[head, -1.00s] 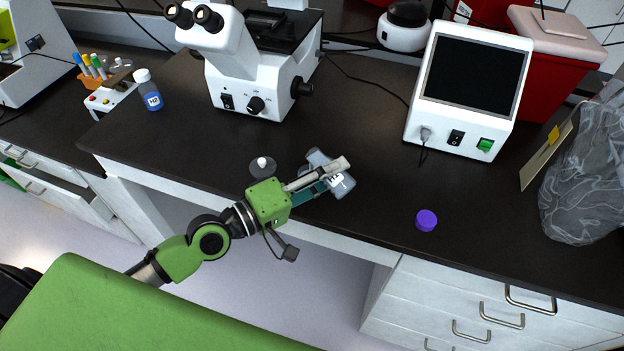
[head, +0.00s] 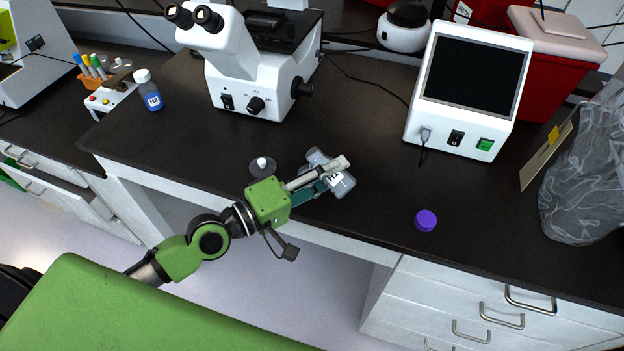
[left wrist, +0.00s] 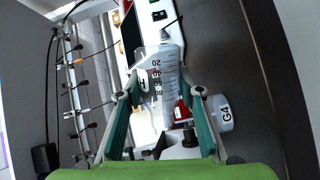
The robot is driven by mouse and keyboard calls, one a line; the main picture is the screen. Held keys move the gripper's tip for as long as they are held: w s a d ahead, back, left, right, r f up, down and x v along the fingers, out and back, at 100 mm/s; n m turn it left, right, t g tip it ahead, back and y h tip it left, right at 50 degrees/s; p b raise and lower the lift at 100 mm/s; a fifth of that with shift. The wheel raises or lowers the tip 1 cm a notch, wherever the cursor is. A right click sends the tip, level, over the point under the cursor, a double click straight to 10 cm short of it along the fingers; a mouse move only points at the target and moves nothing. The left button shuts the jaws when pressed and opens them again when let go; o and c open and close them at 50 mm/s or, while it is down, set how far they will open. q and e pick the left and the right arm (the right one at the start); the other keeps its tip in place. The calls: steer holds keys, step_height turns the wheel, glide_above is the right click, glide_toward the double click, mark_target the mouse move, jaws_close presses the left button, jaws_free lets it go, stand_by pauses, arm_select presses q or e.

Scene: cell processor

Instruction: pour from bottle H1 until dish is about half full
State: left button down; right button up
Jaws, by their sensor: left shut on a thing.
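My left gripper (head: 334,174) is shut on a clear bottle (head: 344,187) with a white label whose "H" shows. In the left wrist view the bottle (left wrist: 166,72) stands between the fingers, with a printed scale on its wall. Its mouth and any flow of liquid cannot be made out. A pale piece marked G4 (left wrist: 224,112) shows just right of the right finger; whether it is the dish I cannot tell. No liquid level in a dish is visible. A loose purple cap (head: 426,220) lies on the bench. My right gripper is not in view.
A small grey disc with a white knob (head: 262,166) is left of the gripper. A microscope (head: 250,70) stands behind, a screen device (head: 468,90) at the right. A blue bottle marked H2 (head: 151,98) is far left. The bench around the cap is clear.

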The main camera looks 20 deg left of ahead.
mark_target(317, 165)
arm_select(q)
steer(key=m, duration=0.1)
steer(key=f+m, duration=0.1)
steer(key=shift+a+f+m+p, duration=0.1)
steer(key=shift+f+m+p, duration=0.2)
steer(key=shift+m, duration=0.1)
steer(key=m, duration=0.1)
steer(key=f+m, duration=0.1)
steer(key=m+p, duration=0.1)
steer(key=shift+w+a+f+y, duration=0.2)
steer(key=shift+a+f+y, duration=0.1)
steer(key=shift+y, duration=0.1)
steer(key=shift+f+m, duration=0.25)
steer(key=shift+m, duration=0.15)
steer(key=shift+s+f, duration=0.2)
steer(key=shift+f, duration=0.15)
steer(key=r+m+p, duration=0.1)
steer(key=w+a+r+m+y+p, duration=0.1)
steer(key=p, duration=0.1)
steer(key=a+r+m+p, duration=0.1)
steer(key=m+p, duration=0.1)
steer(key=shift+w+a+r, duration=0.1)
steer(key=shift+w+a, duration=0.05)
steer(key=shift+w, duration=0.15)
steer(key=shift+w+a+r+m+p, duration=0.2)
steer(key=shift+w+a+m+p, duration=0.1)
steer(key=shift+m+p, duration=0.3)
steer(key=shift+s+d+y, duration=0.1)
steer(key=shift+y, duration=0.2)
steer(key=shift+r, duration=0.1)
